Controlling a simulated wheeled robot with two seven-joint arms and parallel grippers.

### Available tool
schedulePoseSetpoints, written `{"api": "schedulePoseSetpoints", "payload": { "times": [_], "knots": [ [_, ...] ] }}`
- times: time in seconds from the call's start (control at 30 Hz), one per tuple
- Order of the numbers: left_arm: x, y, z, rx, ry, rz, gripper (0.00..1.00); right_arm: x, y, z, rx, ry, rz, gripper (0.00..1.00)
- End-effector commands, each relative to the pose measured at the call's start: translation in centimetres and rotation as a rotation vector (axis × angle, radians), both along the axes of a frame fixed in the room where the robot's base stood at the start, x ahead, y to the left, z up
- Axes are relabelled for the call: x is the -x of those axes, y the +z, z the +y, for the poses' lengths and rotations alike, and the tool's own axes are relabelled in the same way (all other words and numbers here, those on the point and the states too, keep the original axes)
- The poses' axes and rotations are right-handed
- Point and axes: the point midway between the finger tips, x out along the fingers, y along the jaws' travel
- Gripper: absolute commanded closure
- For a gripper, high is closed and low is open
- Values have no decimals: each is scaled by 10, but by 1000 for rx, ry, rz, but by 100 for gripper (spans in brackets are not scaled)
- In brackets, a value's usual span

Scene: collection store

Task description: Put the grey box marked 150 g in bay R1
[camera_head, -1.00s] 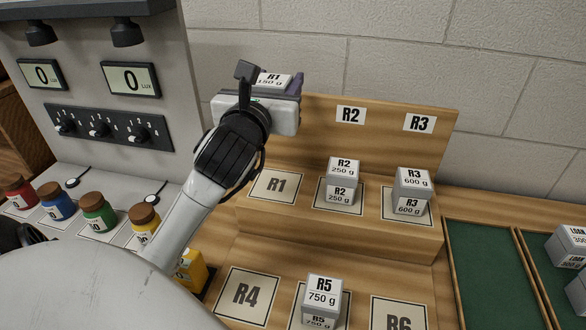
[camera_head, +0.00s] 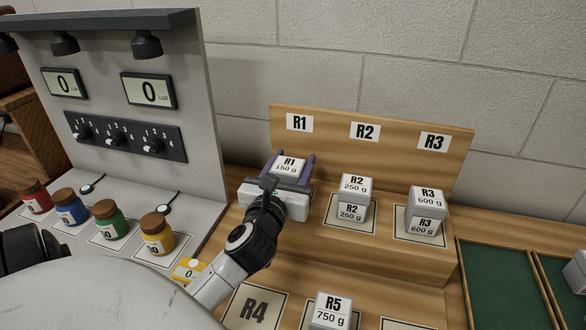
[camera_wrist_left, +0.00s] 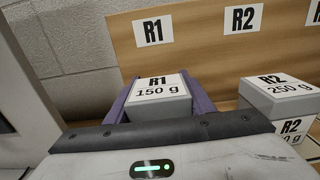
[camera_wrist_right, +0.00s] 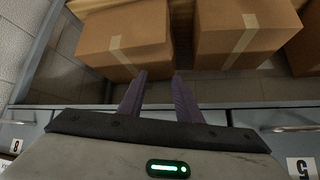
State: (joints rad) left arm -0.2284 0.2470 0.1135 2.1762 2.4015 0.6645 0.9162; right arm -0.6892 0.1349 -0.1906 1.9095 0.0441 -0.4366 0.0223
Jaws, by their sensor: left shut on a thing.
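The grey box marked R1 150 g (camera_head: 288,167) is between the purple fingers of my left gripper (camera_head: 290,165), which is shut on it. It also shows in the left wrist view (camera_wrist_left: 159,97), upright with its label up. The box is at bay R1, below the R1 sign (camera_head: 299,122) on the upper step of the wooden rack. The R1 mat is hidden behind my gripper, so I cannot tell whether the box touches it. My right gripper (camera_wrist_right: 160,90) is in its wrist view only, fingers apart with nothing between them.
The R2 box (camera_head: 352,198) and R3 box (camera_head: 426,210) stand in their bays to the right. The R5 box (camera_head: 331,312) is on the lower step near the empty R4 mat (camera_head: 254,307). Coloured jars (camera_head: 107,221) stand left. Cardboard boxes (camera_wrist_right: 125,40) face my right gripper.

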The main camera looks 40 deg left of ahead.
Motion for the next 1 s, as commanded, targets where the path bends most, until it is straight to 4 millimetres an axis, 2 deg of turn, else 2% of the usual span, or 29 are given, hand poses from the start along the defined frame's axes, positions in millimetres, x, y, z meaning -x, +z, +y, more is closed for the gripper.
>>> {"api": "schedulePoseSetpoints", "payload": {
  "times": [0.03,0.1,0.5,0.53,0.63,1.0],
  "knots": [
    [0,-10,0,1,1,0,77,-1,-5,0,0,0,-1,69],
    [0,-14,0,0,0,-1,77,-1,-6,0,0,1,-1,69],
    [0,-18,0,-1,0,-2,77,-3,-7,0,0,0,-4,69],
    [0,-18,0,0,0,-1,48,-3,-6,0,0,0,-4,69],
    [0,-18,0,0,0,-1,33,-2,-6,0,0,0,-4,69],
    [1,-14,-1,0,-1,-1,33,-2,-4,0,0,0,-5,69]
  ]
}}
